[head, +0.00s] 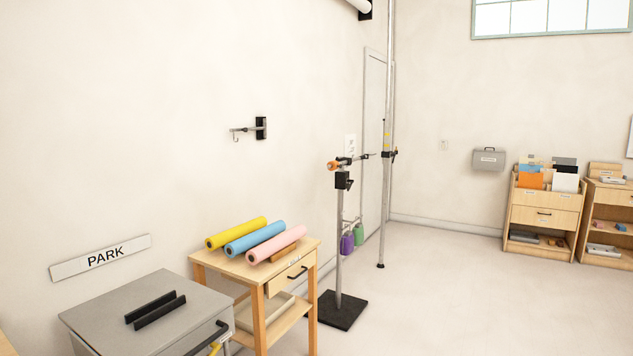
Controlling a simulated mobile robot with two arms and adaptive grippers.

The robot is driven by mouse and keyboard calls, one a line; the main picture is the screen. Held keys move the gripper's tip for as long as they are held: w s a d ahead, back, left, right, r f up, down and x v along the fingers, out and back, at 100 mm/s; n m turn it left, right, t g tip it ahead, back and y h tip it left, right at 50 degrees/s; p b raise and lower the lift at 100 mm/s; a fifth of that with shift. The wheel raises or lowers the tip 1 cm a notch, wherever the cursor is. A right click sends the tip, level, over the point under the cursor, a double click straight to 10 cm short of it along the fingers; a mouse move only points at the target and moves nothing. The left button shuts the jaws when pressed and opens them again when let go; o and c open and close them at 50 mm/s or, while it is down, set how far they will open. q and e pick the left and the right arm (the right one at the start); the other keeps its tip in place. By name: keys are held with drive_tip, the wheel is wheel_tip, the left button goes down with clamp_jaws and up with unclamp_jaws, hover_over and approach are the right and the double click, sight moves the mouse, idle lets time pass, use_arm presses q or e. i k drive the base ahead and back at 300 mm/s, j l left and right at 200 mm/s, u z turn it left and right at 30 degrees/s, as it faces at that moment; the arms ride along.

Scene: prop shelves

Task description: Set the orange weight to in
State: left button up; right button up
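A small orange piece (333,166), which looks like the orange weight, sits at the left end of a short horizontal bar on top of a metal stand (339,230). The bar runs right from the stand's head toward a tall pole. The stand rises from a square black base plate (342,310) on the floor. Any markings on the orange piece are too small to read. Neither of my grippers is in view.
A wooden table (262,274) with yellow, blue and pink rolls stands left of the stand. A grey cabinet (110,312) is at front left. A tall pole (388,200) and purple (347,243) and green (359,234) jugs are behind. Floor at right (470,310) is clear.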

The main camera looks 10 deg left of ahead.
sight(335, 165)
drive_tip(key=i, duration=1.85)
drive_tip(key=i+j, duration=0.15)
drive_tip(key=i, duration=1.7)
